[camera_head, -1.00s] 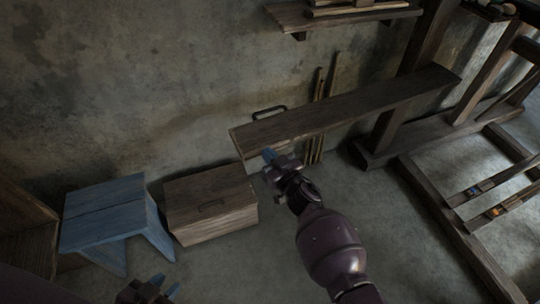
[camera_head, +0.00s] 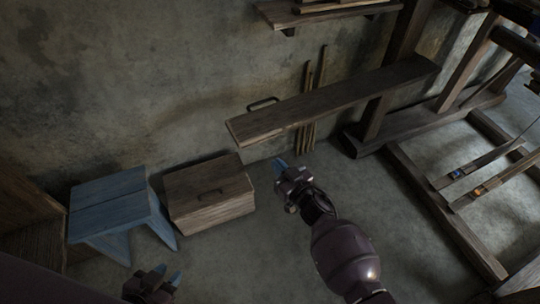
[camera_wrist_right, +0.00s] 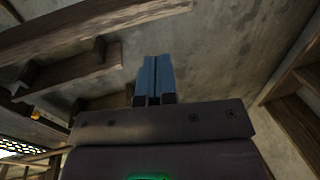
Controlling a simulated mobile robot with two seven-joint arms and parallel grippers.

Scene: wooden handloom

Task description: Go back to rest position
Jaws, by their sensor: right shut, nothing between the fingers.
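My right gripper (camera_head: 279,164) is in the middle of the head view, in front of the long bench plank and right of the wooden chest. Its blue fingers are together and empty; they also show side by side in the right wrist view (camera_wrist_right: 155,78). My left gripper (camera_head: 168,273) is at the bottom left of the head view, below the blue stool. Its two blue fingertips look apart, with nothing seen between them. Most of the left arm is out of the picture.
A wooden bench plank (camera_head: 330,103) juts left from the loom frame (camera_head: 395,90). A wooden chest (camera_head: 210,195) and a blue stool (camera_head: 112,205) stand along the wall. Loom beams (camera_head: 440,215) lie at the right. The floor (camera_head: 250,260) between is clear.

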